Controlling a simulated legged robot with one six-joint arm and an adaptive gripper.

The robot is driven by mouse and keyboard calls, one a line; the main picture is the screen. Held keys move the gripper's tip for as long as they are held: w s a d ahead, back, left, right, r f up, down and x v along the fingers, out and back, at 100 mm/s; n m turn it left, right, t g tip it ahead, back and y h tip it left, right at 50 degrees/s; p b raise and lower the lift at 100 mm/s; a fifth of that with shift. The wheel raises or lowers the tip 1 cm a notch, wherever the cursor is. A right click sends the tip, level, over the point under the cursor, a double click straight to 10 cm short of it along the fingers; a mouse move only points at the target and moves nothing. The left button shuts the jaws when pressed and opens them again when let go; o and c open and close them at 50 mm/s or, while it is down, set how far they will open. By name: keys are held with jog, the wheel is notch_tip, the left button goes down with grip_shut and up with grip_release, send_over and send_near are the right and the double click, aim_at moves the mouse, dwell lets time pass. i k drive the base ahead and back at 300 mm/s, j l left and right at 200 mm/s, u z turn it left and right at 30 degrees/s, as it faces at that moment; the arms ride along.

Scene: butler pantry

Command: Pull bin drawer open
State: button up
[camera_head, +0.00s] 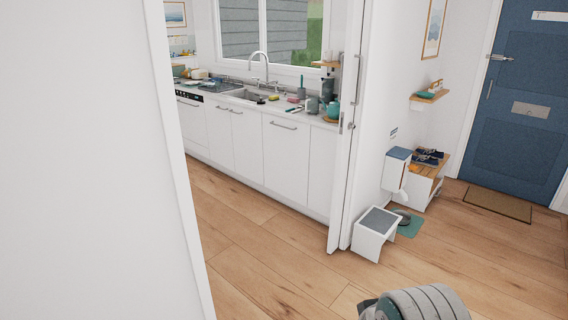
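A run of white cabinet fronts stands under the counter in the pantry, seen through the doorway. One wide front (286,160) has a horizontal bar handle (283,126) near its top and looks closed. I cannot tell for sure that it is the bin drawer. A grey rounded part, likely of my own arm, shows at the bottom right edge. My gripper is not in view. The cabinets are well ahead of me, beyond the door frame.
A white wall edge (150,200) fills the left side. An open sliding door (347,150) stands at the doorway's right. Beyond it are a step stool (378,221), a shoe bench (427,180) and a blue door (525,120). Wood floor (260,245) is clear through the doorway.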

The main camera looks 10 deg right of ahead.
aim_at(286, 141)
jog(key=i+l+z, duration=0.3)
jog(key=i, duration=0.15)
jog(key=i+z, duration=0.3)
jog(key=i, duration=0.2)
jog(key=i+u, duration=0.2)
jog(key=i, duration=0.3)
jog(key=i+l+u, duration=0.2)
jog(key=i, duration=0.3)
jog(key=i+u, duration=0.25)
jog(key=i, duration=0.25)
jog(key=i+j+u, duration=0.15)
jog(key=i+u, duration=0.6)
jog(key=i, duration=0.2)
jog(key=i+l+u, duration=0.2)
jog(key=i+u, duration=0.15)
jog(key=i+j+z, duration=0.15)
jog(key=i+z, duration=0.2)
jog(key=i, duration=0.25)
jog(key=i+j+z, duration=0.25)
jog(key=i+z, duration=0.15)
jog(key=i, duration=0.15)
jog(key=i+j+z, duration=0.35)
jog(key=i+j, duration=0.1)
jog(key=i, duration=0.1)
